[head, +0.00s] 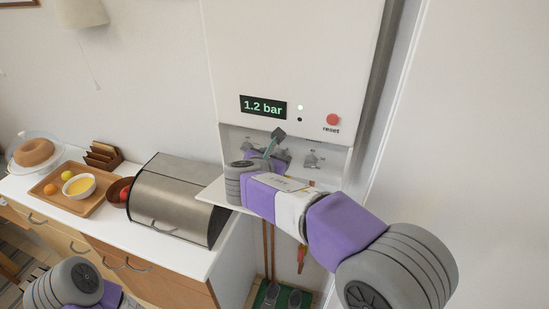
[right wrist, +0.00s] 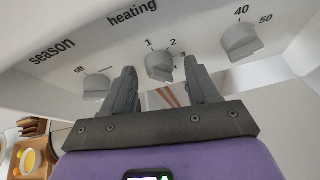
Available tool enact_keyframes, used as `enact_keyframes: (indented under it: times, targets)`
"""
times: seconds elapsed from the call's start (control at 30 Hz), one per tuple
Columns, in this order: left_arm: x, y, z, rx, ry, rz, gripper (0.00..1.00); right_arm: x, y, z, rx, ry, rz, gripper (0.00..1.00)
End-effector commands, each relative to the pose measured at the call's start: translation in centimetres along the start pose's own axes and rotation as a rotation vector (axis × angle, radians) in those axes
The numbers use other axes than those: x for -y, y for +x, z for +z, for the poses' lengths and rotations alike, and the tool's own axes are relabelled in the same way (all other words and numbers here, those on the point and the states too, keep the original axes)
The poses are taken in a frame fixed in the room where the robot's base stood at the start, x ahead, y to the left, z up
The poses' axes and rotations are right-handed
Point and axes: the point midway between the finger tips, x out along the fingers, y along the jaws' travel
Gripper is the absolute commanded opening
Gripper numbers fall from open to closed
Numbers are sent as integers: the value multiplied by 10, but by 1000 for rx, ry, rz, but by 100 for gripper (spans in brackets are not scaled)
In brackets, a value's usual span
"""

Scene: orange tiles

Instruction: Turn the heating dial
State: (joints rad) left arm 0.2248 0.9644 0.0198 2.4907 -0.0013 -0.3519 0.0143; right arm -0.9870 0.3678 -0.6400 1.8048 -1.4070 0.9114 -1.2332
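The heating dial (right wrist: 159,66) is a grey knob under the word "heating", with 1 and 2 printed above it and a partly hidden 3 to its right. My right gripper (right wrist: 160,80) is open and empty, its two fingers on either side of the dial in the right wrist view. I cannot tell whether they touch it. In the head view my right gripper (head: 274,143) reaches into the recess under the white boiler (head: 290,60) and hides the heating dial. My left arm shows at the bottom left; its gripper is out of view.
The season dial (right wrist: 97,87) is left of the heating dial, and a dial marked 40 and 50 (right wrist: 238,42) is right. A display (head: 263,106) reads 1.2 bar, beside a red reset button (head: 333,119). A bread box (head: 180,195) stands on the counter at left.

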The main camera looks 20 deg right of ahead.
Motion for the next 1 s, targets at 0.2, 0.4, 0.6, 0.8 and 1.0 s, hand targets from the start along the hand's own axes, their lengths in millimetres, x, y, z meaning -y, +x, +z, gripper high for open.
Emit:
enact_keyframes:
  times: [0.2, 0.4, 0.6, 0.8, 1.0]
  targets:
    - [0, 0, 0, 0, 0, 0, 43, 0, -2, 0, 0, 0, 1, 59]
    - [0, -1, 0, 0, 0, 0, 43, -1, -29, 0, -1, 2, 5, 59]
    - [-1, -2, 0, 0, 0, 0, 43, -1, -61, 0, 0, 1, 3, 59]
    - [-1, -2, 0, 0, 0, 0, 43, 0, -75, 0, 0, 0, 0, 59]
    - [-1, -2, 0, 0, 0, 0, 43, 0, -76, 0, 0, 0, -1, 59]
